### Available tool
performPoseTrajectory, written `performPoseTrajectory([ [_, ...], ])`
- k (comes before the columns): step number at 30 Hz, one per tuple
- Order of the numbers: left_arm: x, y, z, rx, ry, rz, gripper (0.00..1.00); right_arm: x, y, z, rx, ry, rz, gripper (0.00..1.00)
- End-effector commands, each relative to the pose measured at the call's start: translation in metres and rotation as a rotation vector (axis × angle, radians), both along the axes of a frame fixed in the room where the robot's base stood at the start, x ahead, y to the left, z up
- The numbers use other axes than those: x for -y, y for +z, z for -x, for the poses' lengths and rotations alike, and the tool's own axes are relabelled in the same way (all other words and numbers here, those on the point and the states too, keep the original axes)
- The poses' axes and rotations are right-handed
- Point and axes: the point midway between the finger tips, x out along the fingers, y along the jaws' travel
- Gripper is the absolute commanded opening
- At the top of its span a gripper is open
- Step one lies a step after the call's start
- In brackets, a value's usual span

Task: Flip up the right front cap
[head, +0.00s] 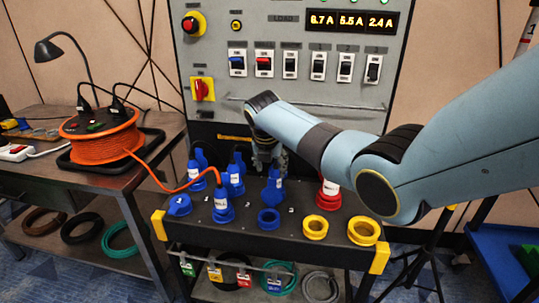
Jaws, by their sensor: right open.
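My right gripper (268,160) points down over the back part of the dark socket box (245,240), just above a blue upright part (273,188); whether they touch is unclear. It is open, with its fingers partly hidden by the arm and blue parts. Along the front edge are a blue capped outlet (178,205) at left, a blue plug (223,207), a blue ring socket (269,219), a yellow ring socket (315,227) and another yellow ring socket (363,231) at far right. No raised cap shows clearly on the yellow rings. My left gripper is out of view.
A red connector (328,194) stands behind the yellow rings, beneath my right arm. An orange cable (160,182) runs from the reel (100,137) to the plugs. A metal rail (310,106) crosses the switch panel (290,90) behind. Yellow corner guards (379,259) mark the box edge.

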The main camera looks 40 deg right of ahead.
Motion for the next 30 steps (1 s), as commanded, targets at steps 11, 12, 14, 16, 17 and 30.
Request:
performPoseTrajectory([
  [11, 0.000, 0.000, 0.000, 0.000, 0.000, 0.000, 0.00, -0.014, 0.045, 0.012, 0.002, 0.000, 0.001, 0.50],
  [12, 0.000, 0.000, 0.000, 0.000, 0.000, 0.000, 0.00, -0.014, 0.046, 0.012, 0.001, 0.000, 0.000, 0.50],
  [14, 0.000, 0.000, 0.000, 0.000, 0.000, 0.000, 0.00, -0.014, 0.047, 0.013, 0.001, 0.000, 0.001, 0.50],
  [16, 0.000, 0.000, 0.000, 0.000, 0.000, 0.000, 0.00, -0.014, 0.048, 0.013, 0.001, 0.000, 0.001, 0.50],
  [17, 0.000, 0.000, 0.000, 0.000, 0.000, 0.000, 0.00, -0.014, 0.048, 0.013, 0.001, 0.000, 0.001, 0.50],
  [30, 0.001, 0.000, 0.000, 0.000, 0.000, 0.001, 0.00, -0.014, 0.045, 0.014, -0.003, 0.000, 0.001, 0.50],
])
